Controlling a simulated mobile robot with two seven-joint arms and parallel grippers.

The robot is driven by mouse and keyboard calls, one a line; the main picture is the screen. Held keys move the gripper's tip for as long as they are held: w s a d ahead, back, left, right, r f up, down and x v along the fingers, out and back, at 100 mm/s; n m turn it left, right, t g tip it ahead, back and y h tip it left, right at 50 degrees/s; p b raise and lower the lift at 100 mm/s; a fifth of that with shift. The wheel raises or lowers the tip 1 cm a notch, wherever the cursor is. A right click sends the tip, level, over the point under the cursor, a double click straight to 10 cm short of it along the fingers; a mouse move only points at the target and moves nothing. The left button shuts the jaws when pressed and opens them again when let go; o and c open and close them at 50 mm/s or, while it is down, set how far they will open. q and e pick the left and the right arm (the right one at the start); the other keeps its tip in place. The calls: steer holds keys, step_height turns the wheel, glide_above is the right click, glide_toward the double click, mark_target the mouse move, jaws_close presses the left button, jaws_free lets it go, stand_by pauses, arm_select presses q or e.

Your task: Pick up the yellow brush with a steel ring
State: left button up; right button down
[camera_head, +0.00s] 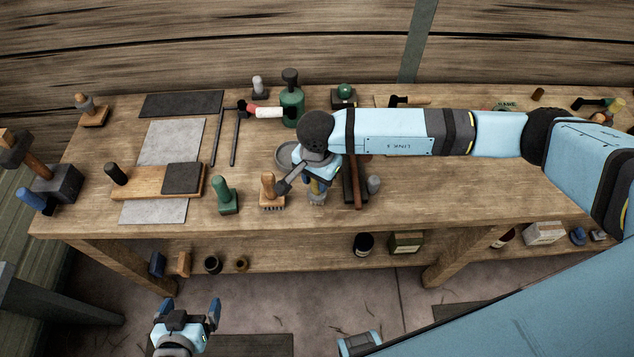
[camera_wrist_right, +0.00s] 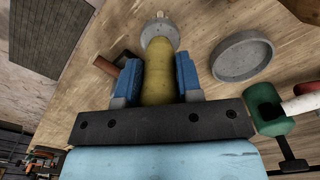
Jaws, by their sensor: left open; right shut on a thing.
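The yellow brush (camera_wrist_right: 166,62) stands out between the blue fingers of my right gripper (camera_wrist_right: 160,82) in the right wrist view. Its steel ring (camera_wrist_right: 160,32) shows at its far end. My right gripper is shut on its yellow handle. In the head view the right gripper (camera_head: 317,187) points down over the middle of the bench, and the brush (camera_head: 317,198) is mostly hidden by the wrist and fingers. I cannot tell whether it touches the bench top. My left gripper (camera_head: 190,310) is open and empty, low in front of the bench.
A wooden brush (camera_head: 270,188) stands just left of the right gripper, with a green-handled tool (camera_head: 225,197) further left. A hammer handle (camera_head: 354,183) lies close on the right, beside a grey cylinder (camera_head: 374,184). A round grey dish (camera_wrist_right: 247,56) is nearby. The front right bench top is clear.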

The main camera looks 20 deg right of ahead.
step_height(320, 180, up, 18)
steer(key=b, duration=0.3)
steer(key=shift+r, duration=0.25)
steer(key=c, duration=1.6)
jaws_free()
jaws_close()
